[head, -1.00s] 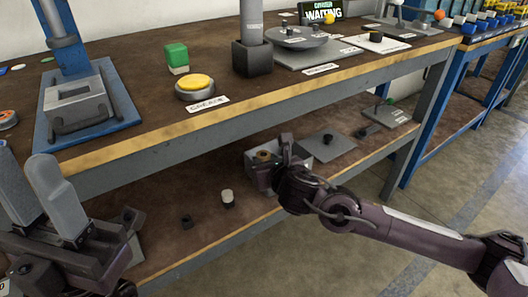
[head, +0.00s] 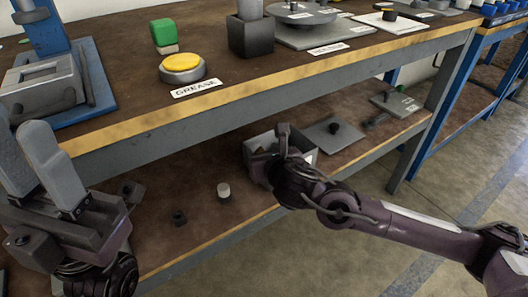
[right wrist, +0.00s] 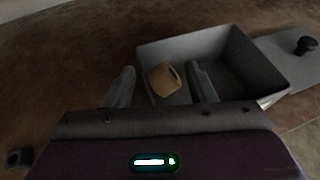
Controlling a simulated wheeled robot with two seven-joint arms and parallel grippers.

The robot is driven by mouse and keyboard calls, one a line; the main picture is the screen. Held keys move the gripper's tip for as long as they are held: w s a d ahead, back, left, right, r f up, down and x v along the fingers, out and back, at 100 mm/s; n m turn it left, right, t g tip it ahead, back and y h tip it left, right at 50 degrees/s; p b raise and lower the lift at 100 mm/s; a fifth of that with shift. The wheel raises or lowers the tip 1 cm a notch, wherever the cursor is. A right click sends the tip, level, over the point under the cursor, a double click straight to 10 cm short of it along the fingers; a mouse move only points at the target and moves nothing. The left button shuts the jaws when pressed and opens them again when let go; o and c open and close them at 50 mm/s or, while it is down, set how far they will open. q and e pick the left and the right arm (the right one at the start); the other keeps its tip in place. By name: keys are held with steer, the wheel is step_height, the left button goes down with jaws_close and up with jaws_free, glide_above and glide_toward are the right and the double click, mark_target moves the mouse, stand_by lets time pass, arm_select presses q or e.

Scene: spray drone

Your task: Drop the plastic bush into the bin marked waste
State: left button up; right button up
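A grey open-topped bin (head: 256,142) stands on the lower shelf; no lettering on it is readable. In the right wrist view the bin (right wrist: 258,85) lies just beyond my fingers. The tan plastic bush (right wrist: 165,79), with a dark hole, shows tilted at the bin's near left inside corner, apart from both fingers. Whether it touches the bin floor I cannot tell. My right gripper (right wrist: 162,80) is open over the bin's near left side; it also shows in the head view (head: 268,158). The bush is hidden in the head view. My left gripper (head: 20,130) is open and empty at the left.
A small white-topped cylinder (head: 224,191) and dark small parts (head: 180,217) lie on the lower shelf. A grey plate with a black knob (head: 334,128) is right of the bin. The upper bench edge (head: 270,88) overhangs behind my right gripper.

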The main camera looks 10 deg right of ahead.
steer(key=shift+r+p, duration=0.45)
steer(key=shift+p, duration=0.05)
steer(key=v, duration=1.1)
steer(key=shift+s+b, duration=0.4)
steer(key=shift+s, duration=0.05)
steer(key=shift+s+f, duration=0.1)
